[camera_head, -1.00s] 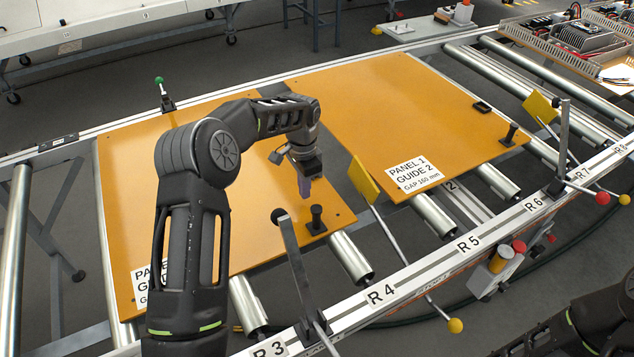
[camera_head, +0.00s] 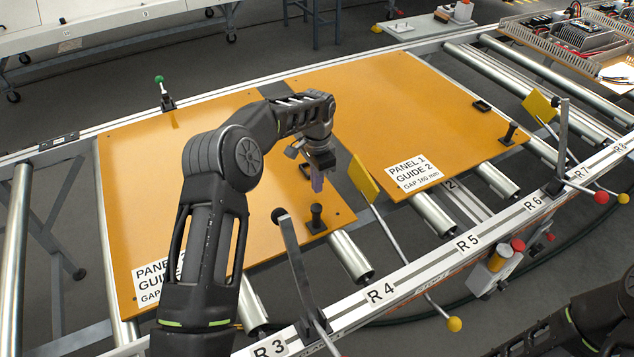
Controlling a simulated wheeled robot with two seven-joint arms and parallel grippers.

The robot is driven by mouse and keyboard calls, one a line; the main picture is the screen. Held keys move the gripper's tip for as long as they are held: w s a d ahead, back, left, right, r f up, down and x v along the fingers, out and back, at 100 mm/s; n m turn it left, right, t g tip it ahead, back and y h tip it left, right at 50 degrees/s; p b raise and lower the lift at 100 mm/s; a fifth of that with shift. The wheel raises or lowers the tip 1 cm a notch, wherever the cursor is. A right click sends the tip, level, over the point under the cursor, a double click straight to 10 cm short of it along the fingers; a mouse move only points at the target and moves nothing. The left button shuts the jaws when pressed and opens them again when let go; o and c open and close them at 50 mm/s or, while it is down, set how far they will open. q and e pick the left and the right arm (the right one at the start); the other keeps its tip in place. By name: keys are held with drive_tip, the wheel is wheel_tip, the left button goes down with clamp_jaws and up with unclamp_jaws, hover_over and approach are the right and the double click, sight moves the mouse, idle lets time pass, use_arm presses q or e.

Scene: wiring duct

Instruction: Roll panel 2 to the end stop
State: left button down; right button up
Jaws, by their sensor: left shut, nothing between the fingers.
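Two orange panels lie on the roller conveyor. The left panel (camera_head: 140,200) has a label partly hidden by my left arm, so its number cannot be read in full. The right panel (camera_head: 400,110) is labelled PANEL 1, GUIDE 2. A black knob (camera_head: 316,215) stands near the left panel's front right corner. My left gripper (camera_head: 317,185) is shut and empty, pointing down above the left panel, just behind that knob. A yellow paddle (camera_head: 363,180) on a rod stands at the left panel's right side. My right gripper is not in view.
Another yellow paddle (camera_head: 540,106) stands right of the right panel. The front rail (camera_head: 420,271) carries labels R3 to R8 and ball-ended levers. A post (camera_head: 296,262) with a black tip rises near R3. Bare rollers (camera_head: 530,85) lie at the right.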

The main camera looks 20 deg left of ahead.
sight(316, 197)
use_arm(q)
drive_tip(key=shift+f+b, duration=0.9)
drive_tip(key=shift+f, duration=0.6)
drive_tip(key=shift+s+a, duration=0.1)
drive_tip(key=shift+s, duration=0.05)
